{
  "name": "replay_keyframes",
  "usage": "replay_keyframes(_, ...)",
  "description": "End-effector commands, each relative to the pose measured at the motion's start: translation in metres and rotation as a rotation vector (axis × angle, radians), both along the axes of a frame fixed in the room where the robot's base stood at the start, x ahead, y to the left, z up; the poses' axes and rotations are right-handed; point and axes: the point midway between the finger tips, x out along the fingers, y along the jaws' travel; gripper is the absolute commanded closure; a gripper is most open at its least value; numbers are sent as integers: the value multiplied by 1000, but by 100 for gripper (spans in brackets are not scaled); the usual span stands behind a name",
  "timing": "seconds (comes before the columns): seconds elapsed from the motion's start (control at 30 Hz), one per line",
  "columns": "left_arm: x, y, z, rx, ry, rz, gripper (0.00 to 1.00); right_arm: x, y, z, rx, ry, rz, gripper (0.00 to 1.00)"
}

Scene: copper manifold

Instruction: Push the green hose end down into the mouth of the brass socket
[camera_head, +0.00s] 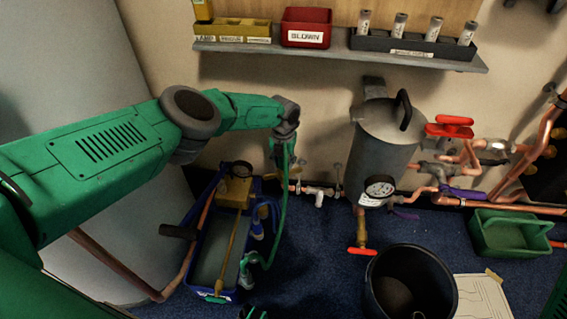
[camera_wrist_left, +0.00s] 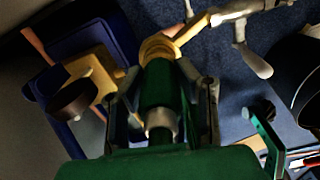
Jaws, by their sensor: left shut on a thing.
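My left gripper (camera_head: 281,155) hangs from the green arm near the wall, above the pipe fittings. It also shows in the left wrist view (camera_wrist_left: 162,100), with its fingers on both sides of the green hose end (camera_wrist_left: 160,85). The gripper is shut on the hose end. The yellow brass socket (camera_wrist_left: 158,48) lies just beyond the hose end in that view. The two overlap there, and I cannot tell whether the end is inside the mouth. In the head view the green hose (camera_head: 283,205) curves down towards the floor.
A white-handled valve (camera_head: 318,198) is right of the socket area. A grey tank (camera_head: 383,150), a black bucket (camera_head: 410,285) and a green bin (camera_head: 510,235) stand to the right. A shelf (camera_head: 335,53) runs above.

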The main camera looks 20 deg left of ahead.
Motion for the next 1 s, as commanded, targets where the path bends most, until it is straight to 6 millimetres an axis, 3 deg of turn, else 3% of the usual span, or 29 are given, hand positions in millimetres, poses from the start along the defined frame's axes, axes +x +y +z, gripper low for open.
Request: replay_keyframes(1.0,0,0,-13,0,1,0,100,0,0,-1,0,0,0,60)
